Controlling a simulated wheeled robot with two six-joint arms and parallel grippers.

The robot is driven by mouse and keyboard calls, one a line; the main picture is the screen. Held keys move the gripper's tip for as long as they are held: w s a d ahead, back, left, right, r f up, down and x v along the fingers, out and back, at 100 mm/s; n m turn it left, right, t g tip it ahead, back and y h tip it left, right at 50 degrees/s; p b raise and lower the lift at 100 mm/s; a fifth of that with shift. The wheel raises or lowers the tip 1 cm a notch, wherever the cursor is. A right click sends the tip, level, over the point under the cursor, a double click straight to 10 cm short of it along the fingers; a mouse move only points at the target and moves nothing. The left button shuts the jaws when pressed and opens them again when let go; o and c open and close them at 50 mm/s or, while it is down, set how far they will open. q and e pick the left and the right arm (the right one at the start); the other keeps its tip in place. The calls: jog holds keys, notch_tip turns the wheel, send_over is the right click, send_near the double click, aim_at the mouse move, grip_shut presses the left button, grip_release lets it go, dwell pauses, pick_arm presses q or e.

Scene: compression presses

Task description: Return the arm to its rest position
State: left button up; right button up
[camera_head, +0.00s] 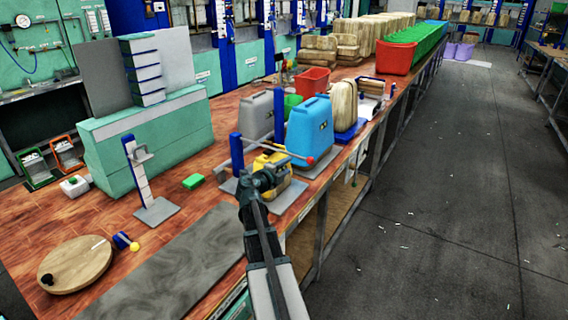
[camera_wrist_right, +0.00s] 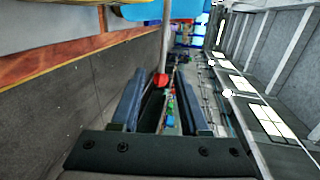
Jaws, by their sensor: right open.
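My right gripper (camera_head: 268,176) reaches in from the bottom of the head view and hangs near the front edge of the wooden bench. In the right wrist view its two fingers (camera_wrist_right: 161,104) stand apart with nothing gripped between them. A press lever with a red ball end (camera_head: 310,160) is just beyond the gripper. The red ball (camera_wrist_right: 160,80) shows ahead of the open fingers in the wrist view; whether it touches them I cannot tell. A yellow container (camera_head: 287,189) stands behind the gripper, partly hidden by it. My left gripper is not in view.
The press has a blue post (camera_head: 236,153). A blue canister (camera_head: 309,128) and a grey canister (camera_head: 257,117) stand close behind. A second post stand (camera_head: 140,172) and a round wooden board (camera_head: 76,266) are at left.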

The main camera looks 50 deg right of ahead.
jog(key=shift+s+a, duration=0.1)
jog(key=shift+a, duration=0.1)
dwell(0.4)
